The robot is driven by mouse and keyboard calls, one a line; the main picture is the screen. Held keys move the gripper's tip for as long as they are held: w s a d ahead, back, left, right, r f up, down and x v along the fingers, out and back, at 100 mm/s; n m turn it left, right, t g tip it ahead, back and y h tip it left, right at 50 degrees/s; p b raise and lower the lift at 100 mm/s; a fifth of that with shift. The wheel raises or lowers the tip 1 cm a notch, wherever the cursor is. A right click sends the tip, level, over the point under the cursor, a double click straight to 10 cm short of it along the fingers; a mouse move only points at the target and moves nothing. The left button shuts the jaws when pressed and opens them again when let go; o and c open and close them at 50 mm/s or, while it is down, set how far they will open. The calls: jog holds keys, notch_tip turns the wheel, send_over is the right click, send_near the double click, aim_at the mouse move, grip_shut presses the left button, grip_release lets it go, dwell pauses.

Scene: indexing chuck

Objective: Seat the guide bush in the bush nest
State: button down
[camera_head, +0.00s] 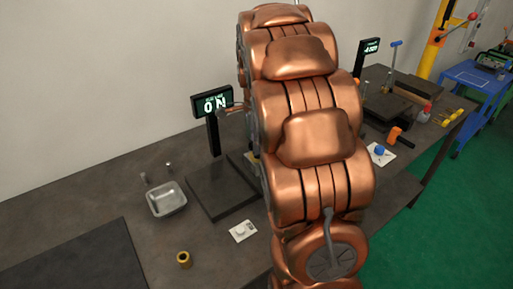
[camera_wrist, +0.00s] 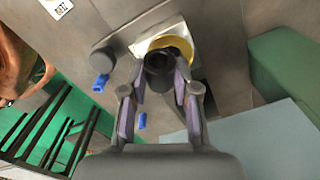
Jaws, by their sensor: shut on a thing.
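In the wrist view, my gripper (camera_wrist: 161,85) is shut on a dark, hollow round piece (camera_wrist: 158,61), which looks like the guide bush. Its open end faces the camera. Just behind it is a yellow round part (camera_wrist: 181,44) on a pale block (camera_wrist: 146,45), possibly the bush nest. The held piece overlaps the yellow part in the picture. I cannot tell whether they touch or whether the piece is inside it. In the head view, my arm hides my gripper and whatever it holds.
In the head view, a brass ring (camera_head: 184,259), a metal tray (camera_head: 167,200) and a display (camera_head: 212,103) on a dark base stand on the left of the bench. An orange-handled tool (camera_head: 395,135) and a blue piece (camera_head: 379,150) lie right of my arm. The front left bench is mostly clear.

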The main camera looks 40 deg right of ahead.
jog(key=shift+w+d, duration=0.25)
jog(key=shift+w, duration=0.1)
jog(key=shift+f+p, duration=0.2)
jog(key=shift+p, duration=0.15)
notch_tip(320, 180, down, 2)
jog(key=shift+f+p, duration=0.1)
jog(key=shift+p, duration=0.4)
jog(key=shift+f, duration=0.35)
jog(key=shift+f, duration=0.2)
jog(key=c, duration=0.9)
grip_release()
jog(key=shift+o, duration=0.2)
jog(key=shift+w+d+r, duration=0.1)
jog(key=shift+r, duration=0.05)
